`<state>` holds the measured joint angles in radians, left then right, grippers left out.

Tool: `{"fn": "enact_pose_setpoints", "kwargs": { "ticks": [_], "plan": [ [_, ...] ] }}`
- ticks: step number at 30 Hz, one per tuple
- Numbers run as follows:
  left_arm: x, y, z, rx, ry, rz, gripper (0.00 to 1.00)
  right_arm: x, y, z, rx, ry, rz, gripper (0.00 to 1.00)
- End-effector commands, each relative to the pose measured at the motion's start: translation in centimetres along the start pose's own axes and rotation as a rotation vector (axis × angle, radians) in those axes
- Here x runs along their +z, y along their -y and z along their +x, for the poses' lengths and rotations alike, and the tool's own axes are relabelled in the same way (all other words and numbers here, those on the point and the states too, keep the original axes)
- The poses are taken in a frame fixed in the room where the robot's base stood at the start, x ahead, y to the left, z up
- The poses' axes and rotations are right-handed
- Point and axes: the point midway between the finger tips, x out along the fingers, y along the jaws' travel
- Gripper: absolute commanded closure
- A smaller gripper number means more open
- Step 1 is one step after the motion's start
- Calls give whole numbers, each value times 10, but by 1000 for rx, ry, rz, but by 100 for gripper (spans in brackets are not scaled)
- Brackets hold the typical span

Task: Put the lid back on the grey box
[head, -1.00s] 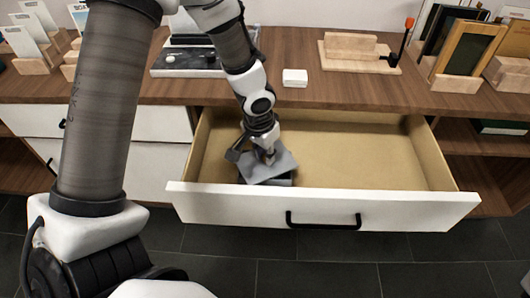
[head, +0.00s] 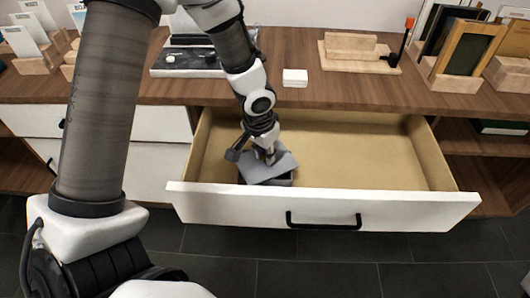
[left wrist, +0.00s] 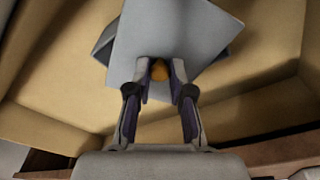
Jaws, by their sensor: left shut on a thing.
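The grey lid (head: 268,166) is a flat plate with an orange-brown knob (left wrist: 160,70), seen in the left wrist view. My left gripper (head: 266,155) is shut on that knob; it also shows in the left wrist view (left wrist: 160,78). The grey box (head: 282,181) sits in the open drawer at its front left, under the lid. The lid covers much of the box and is turned against it, with box corners showing past its sides in the left wrist view (left wrist: 104,42). I cannot tell whether lid and box touch. My right gripper is not in view.
The open drawer (head: 370,160) has a white front and a clear right side. On the wooden top (head: 300,60) above stand a small white box (head: 295,77), a wooden stand (head: 360,58) and card holders. The drawer walls are close to my left gripper.

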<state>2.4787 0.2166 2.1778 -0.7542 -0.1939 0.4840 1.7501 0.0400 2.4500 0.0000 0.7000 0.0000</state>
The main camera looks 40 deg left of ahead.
Motion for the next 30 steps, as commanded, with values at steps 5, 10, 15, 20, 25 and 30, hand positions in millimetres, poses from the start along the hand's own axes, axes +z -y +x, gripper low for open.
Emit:
{"fn": "enact_pose_setpoints", "kwargs": {
  "ticks": [5, 10, 15, 20, 25, 30],
  "plan": [
    [0, 0, 0, 0, -1, 0, 100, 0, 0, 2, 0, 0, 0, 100],
    [0, 0, 0, 0, 0, 0, 100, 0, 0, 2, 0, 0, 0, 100],
    [0, 0, 0, 0, 0, 0, 100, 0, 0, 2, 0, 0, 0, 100],
    [0, 0, 2, 0, -1, 0, 100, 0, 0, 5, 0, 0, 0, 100],
    [0, 0, 4, 0, -1, 0, 100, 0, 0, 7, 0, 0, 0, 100],
    [0, 0, 3, 0, 0, 0, 100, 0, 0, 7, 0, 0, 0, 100]
  ]
}}
